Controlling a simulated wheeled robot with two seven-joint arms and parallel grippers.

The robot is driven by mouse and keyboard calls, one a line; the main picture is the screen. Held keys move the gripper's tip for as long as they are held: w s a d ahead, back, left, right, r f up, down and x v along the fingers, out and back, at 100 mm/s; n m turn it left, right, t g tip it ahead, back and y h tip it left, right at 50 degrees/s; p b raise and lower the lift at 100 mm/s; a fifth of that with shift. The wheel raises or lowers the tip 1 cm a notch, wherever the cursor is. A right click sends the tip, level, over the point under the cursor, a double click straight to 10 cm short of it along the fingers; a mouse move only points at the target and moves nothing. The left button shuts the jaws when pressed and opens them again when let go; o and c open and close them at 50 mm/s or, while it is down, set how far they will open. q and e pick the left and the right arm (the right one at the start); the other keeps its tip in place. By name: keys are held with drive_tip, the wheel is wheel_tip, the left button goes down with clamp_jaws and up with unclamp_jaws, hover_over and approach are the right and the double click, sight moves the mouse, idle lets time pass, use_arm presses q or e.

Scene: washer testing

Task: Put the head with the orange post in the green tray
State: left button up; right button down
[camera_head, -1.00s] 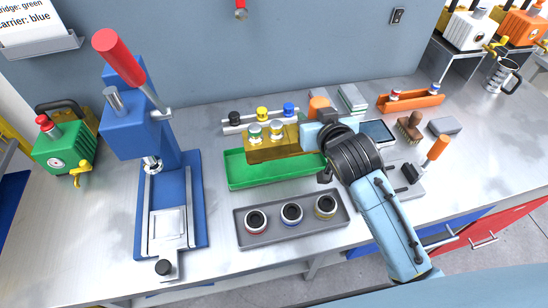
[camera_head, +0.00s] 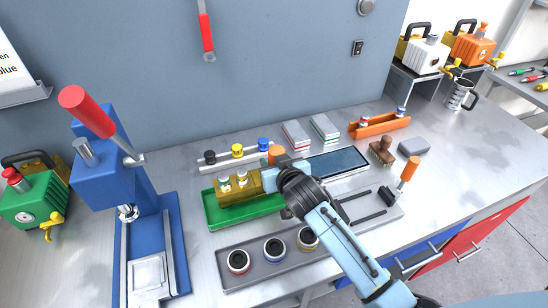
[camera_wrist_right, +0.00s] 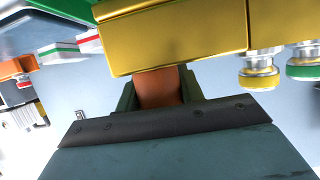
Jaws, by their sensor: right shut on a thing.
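The head is a gold block (camera_head: 240,190) with an orange post (camera_head: 275,152) and two round knobs with yellow and green bands. My right gripper (camera_head: 277,168) is shut on its orange post. The wrist view shows the post (camera_wrist_right: 160,88) between the fingers and the gold block (camera_wrist_right: 175,35) beyond them. The green tray (camera_head: 245,223) lies below the block, which overlaps its back part in the head view. I cannot tell whether the block touches the tray floor. My left gripper is not in view.
A grey tray (camera_head: 255,283) with several round parts lies in front of the green tray. A rack with black, yellow and blue knobs (camera_head: 237,149) stands behind. A blue press (camera_head: 110,165) stands left. An orange holder (camera_head: 380,126) is at back right.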

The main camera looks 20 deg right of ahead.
drive_tip(key=shift+w+a+f, duration=0.1)
drive_tip(key=shift+f, duration=1.15)
drive_tip(key=shift+f+b, duration=0.1)
drive_tip(key=shift+b, duration=0.2)
drive_tip(key=c, duration=0.9)
unclamp_jaws()
drive_tip(key=shift+f, duration=0.25)
drive_tip(key=shift+s+r, duration=0.2)
drive_tip(key=p+v, duration=0.1)
drive_tip(key=v, duration=1.1)
drive_tip(key=shift+w, duration=0.1)
